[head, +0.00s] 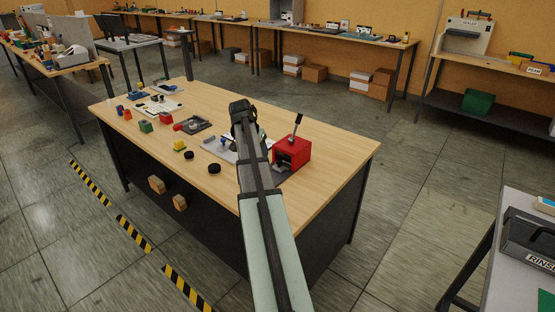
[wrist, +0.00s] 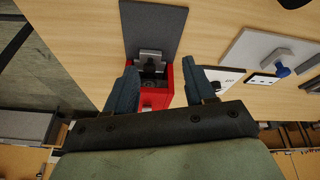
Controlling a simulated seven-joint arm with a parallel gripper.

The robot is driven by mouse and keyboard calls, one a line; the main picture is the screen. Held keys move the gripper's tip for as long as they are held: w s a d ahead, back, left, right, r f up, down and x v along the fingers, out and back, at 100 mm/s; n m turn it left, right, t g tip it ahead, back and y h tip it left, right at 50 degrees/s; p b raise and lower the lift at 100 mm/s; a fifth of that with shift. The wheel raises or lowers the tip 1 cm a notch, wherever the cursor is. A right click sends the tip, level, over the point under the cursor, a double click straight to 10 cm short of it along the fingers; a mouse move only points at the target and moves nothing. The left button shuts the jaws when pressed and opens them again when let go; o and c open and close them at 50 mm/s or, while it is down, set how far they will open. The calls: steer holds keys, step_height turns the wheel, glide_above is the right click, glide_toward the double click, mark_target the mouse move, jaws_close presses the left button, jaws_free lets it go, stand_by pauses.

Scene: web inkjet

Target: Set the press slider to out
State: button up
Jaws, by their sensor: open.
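The red press (head: 296,150) stands on the wooden table, with a black-knobbed lever (head: 297,124) rising from its top. In the wrist view the red press (wrist: 152,98) lies between and beyond my fingers, with a dark grey plate (wrist: 153,25) extending from it. A metallic block with a dark part, seemingly the slider (wrist: 151,55), sits at the press opening, over the plate's near end. My gripper (wrist: 158,66) is open, its fingers on either side of the press in the picture, with nothing held. Contact cannot be told. In the head view my arm hides the gripper.
A light plate with a blue knob (wrist: 282,70) lies right of the press in the wrist view. The table's right end is clear.

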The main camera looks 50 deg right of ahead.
glide_toward(278, 161)
steer(key=shift+t, duration=0.4)
steer(key=x, duration=0.8)
steer(key=shift+s, duration=0.4)
steer(key=shift+c, duration=0.5)
jaws_close()
